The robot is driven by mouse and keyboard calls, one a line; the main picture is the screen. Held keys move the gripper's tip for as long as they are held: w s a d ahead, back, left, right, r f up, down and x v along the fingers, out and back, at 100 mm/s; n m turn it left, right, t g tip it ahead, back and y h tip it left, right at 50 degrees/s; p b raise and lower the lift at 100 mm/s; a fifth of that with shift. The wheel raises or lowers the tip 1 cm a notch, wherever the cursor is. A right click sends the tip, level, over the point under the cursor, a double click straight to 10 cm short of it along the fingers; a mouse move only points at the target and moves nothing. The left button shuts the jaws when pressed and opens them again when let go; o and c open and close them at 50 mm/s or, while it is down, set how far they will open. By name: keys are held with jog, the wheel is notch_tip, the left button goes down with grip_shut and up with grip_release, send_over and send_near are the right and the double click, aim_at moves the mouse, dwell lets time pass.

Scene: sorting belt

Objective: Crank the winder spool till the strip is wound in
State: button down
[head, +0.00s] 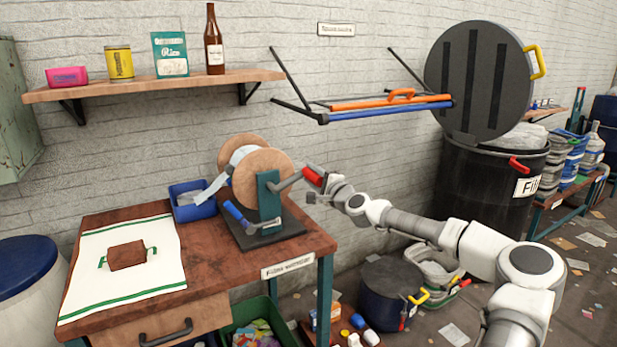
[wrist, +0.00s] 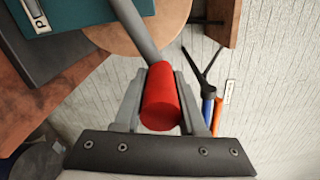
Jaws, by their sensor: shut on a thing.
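The winder spool (head: 265,172) has wooden discs and stands on a dark base (head: 262,237) with a green upright on the wooden table. A pale strip (head: 212,188) runs from the spool down to the left, over a blue bin. The crank has a grey arm (head: 289,181) and a red handle (head: 314,176), here pointing right of the hub. My gripper (head: 314,186) is shut on the red handle. In the wrist view the red handle (wrist: 161,98) sits between both fingers, and the crank arm (wrist: 133,28) leads up to the wooden disc.
A blue-handled lever (head: 238,217) sits at the base's front left. A white cloth (head: 125,262) with a brown block (head: 127,255) covers the table's left. A wall rack (head: 385,105) and a black drum (head: 485,190) are to the right.

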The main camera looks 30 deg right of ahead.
notch_tip(320, 180, down, 2)
jog(key=shift+d+f+m+b, duration=0.1)
jog(key=shift+d+m+b, duration=0.05)
jog(key=shift+m+b, duration=0.7)
notch_tip(320, 180, down, 7)
jog(key=a+m+b, duration=0.1)
jog(key=m+b, duration=0.4)
jog(key=m, duration=0.3)
jog(key=shift+a+m, duration=0.15)
jog(key=shift+m, duration=0.2)
jog(key=c, duration=0.5)
grip_release()
jog(key=s+p, duration=0.2)
jog(key=s, duration=1.5)
jog(key=shift+s+d, duration=0.2)
jog(key=shift+d, duration=0.15)
